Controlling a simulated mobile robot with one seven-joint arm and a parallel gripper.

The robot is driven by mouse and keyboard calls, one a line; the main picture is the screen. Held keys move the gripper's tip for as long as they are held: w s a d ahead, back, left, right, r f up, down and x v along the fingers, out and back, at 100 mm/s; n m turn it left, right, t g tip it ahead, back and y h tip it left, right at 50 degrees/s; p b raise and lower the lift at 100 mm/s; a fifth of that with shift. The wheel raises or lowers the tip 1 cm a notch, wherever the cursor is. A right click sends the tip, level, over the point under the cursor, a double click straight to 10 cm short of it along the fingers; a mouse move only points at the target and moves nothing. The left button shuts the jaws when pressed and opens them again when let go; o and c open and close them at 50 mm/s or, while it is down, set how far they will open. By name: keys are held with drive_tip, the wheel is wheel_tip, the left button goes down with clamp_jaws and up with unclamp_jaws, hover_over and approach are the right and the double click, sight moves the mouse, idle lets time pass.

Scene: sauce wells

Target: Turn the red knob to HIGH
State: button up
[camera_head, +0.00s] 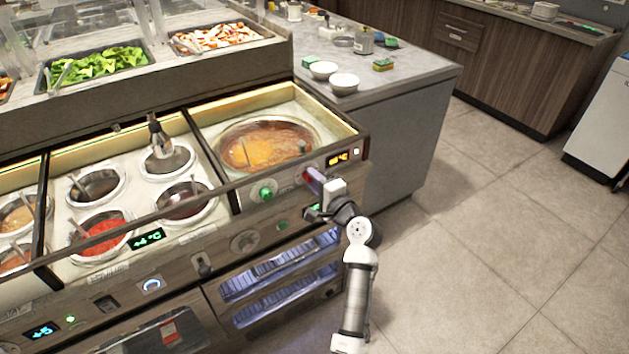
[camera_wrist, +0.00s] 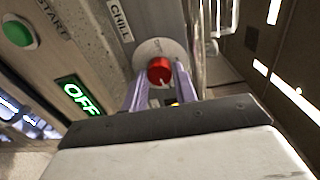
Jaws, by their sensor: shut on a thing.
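The red knob (camera_wrist: 160,71) shows in the wrist view on a round pale dial plate on the panel. My gripper (camera_wrist: 160,82) has one purple finger on each side of it and is shut on it. A pale mark shows low on the knob's face; the writing around the dial is too small or hidden to read. A green display (camera_wrist: 80,97) beside it reads OFF. In the head view my gripper (camera_head: 312,181) reaches the right end of the counter's front panel, and the knob is mostly hidden there.
An orange sauce well (camera_head: 262,146) lies behind the panel. A large green knob (camera_head: 266,192) is left of my gripper. The floor (camera_head: 480,220) at right is clear.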

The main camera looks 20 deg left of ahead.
drive_tip(key=o, duration=1)
drive_tip(key=b+v, duration=0.3)
drive_tip(key=v, duration=1)
drive_tip(key=shift+s+d+r, duration=0.1)
drive_tip(key=shift+s+d, duration=0.2)
